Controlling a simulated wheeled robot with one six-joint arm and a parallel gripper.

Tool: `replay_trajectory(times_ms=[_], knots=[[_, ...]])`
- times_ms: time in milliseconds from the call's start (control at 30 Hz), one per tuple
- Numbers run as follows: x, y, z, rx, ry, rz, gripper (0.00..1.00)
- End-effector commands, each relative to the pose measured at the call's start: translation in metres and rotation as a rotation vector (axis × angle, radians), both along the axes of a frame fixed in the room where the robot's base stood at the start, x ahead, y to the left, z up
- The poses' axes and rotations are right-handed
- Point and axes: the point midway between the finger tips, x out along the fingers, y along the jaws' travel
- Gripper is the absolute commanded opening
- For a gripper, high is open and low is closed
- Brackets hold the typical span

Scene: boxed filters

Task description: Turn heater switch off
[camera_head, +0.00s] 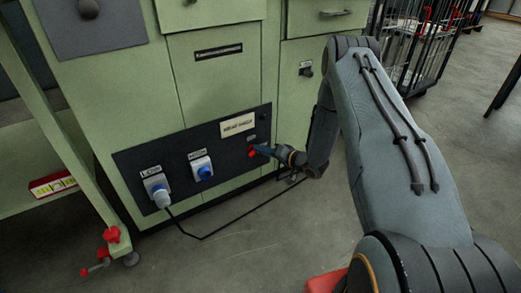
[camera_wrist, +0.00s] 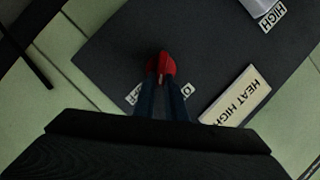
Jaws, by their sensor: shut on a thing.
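The red heater switch (camera_head: 251,153) sits at the right end of a dark panel (camera_head: 222,168) low on the green cabinet. In the wrist view the red switch (camera_wrist: 167,64) shows between and just beyond my fingertips. My gripper (camera_head: 260,150) reaches the panel from the right. In the wrist view my gripper (camera_wrist: 163,78) is shut on the switch, one blue finger on each side.
A "HEAT HIGH" plate (camera_head: 237,125) is above the switch. A HIGH socket (camera_head: 202,168) and a LOW socket (camera_head: 157,188) with a plug and black cable are to the left. A wire cage cart (camera_head: 412,45) stands behind right. Floor in front is mostly clear.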

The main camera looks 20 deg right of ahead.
Motion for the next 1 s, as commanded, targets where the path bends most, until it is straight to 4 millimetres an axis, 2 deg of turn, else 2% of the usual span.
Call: replay_trajectory(times_ms=[500, 1000], knots=[[0.004, -0.005, -0.013, 0.428, 0.137, -0.002, 0.00], [0.005, -0.005, -0.016, 0.618, 0.198, -0.002, 0.00]])
